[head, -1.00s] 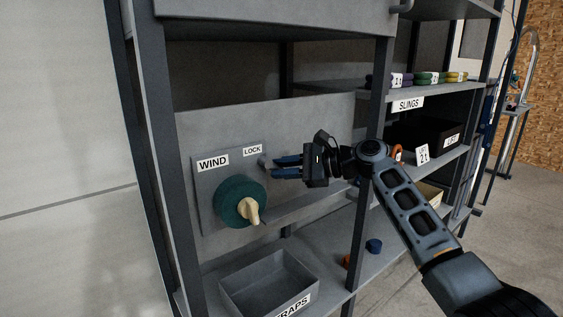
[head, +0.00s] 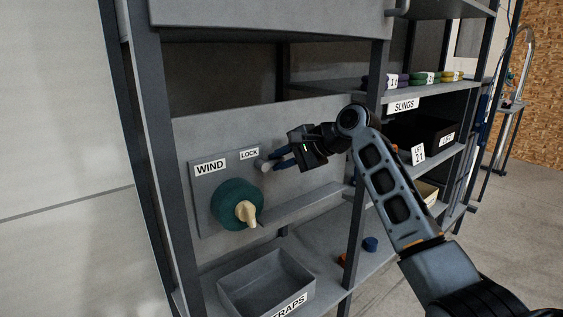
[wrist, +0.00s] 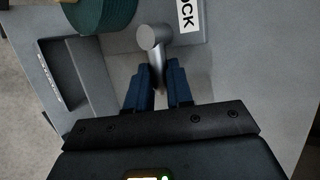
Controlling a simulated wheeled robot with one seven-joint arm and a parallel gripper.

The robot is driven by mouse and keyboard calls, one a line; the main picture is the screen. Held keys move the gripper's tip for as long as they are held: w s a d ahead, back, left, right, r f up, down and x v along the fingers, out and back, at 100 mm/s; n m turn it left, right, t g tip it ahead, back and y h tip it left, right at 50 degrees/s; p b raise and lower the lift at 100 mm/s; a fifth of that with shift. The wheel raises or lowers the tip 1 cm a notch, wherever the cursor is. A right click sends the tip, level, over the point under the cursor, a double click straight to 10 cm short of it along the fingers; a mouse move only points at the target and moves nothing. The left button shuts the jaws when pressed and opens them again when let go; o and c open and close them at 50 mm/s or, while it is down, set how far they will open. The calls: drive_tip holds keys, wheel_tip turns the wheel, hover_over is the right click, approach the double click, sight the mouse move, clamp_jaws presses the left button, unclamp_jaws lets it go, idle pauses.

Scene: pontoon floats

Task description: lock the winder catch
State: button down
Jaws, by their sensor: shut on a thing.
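The winder catch is a small grey lever with a round end (head: 265,166), below the LOCK label (head: 249,154) on the winder's grey plate. In the wrist view its round end (wrist: 151,38) lies just beyond my fingertips, and its stem runs back between them. My gripper (head: 276,160) reaches in from the right with its blue fingers shut on the catch; the fingers also show in the wrist view (wrist: 159,82). They partly hide the stem. The green winder drum (head: 236,205) with its cream handle (head: 246,212) sits below left, under the WIND label (head: 210,167).
A grey ledge (head: 300,203) runs below the plate. A grey open bin (head: 266,285) stands on the shelf beneath. A dark rack post (head: 367,170) is close behind my arm. Slings (head: 423,78) and a black box (head: 419,134) fill shelves at right.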

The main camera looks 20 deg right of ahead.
idle(0.4)
drive_tip(key=c, duration=1.3)
unclamp_jaws()
drive_tip(key=b+v, duration=0.1)
drive_tip(key=v, duration=0.7)
drive_tip(key=shift+a, duration=0.1)
drive_tip(key=shift+f, duration=0.1)
